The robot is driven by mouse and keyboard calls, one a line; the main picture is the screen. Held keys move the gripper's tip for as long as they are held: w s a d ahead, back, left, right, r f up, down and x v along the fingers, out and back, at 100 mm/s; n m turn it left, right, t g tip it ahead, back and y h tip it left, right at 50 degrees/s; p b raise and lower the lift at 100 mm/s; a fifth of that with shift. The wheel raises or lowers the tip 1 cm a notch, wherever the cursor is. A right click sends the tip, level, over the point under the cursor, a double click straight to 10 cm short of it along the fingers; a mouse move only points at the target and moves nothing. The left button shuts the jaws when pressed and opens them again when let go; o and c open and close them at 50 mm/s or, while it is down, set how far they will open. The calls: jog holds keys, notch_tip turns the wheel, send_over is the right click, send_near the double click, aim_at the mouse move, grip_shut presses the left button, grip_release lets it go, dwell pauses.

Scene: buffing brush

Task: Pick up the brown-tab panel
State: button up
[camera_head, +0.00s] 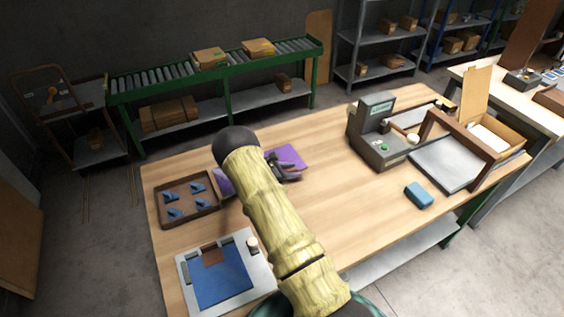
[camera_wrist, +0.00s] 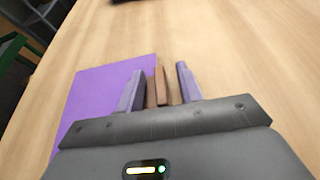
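A blue panel with a brown tab (camera_head: 221,287) lies flat on a pale grey plate (camera_head: 262,271) at the near left of the table. My gripper (camera_head: 290,170) is far from it, low over a purple sheet (camera_head: 293,154) beyond my arm. In the wrist view my gripper's fingers (camera_wrist: 160,90) stand over or beside the purple sheet (camera_wrist: 92,98). Narrow brown upright pieces (camera_wrist: 160,84) show between the fingers. I cannot tell whether the fingers touch them or what they belong to. The blue panel is outside the wrist view.
A brown tray (camera_head: 187,225) holds several blue pieces. A small pale-topped cylinder (camera_head: 253,246) is by the plate. A grey machine (camera_head: 376,135), a blue block (camera_head: 419,195) and a brown frame over a grey surface (camera_head: 447,165) stand at the right. The table's middle is clear.

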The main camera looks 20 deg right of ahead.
dwell(0.3)
grip_shut()
jog(key=shift+r, duration=0.15)
notch_tip(320, 180, up, 10)
jog(key=shift+f+b, duration=0.1)
jog(key=shift+b, duration=0.6)
jog(key=shift+f, duration=0.1)
dwell(0.5)
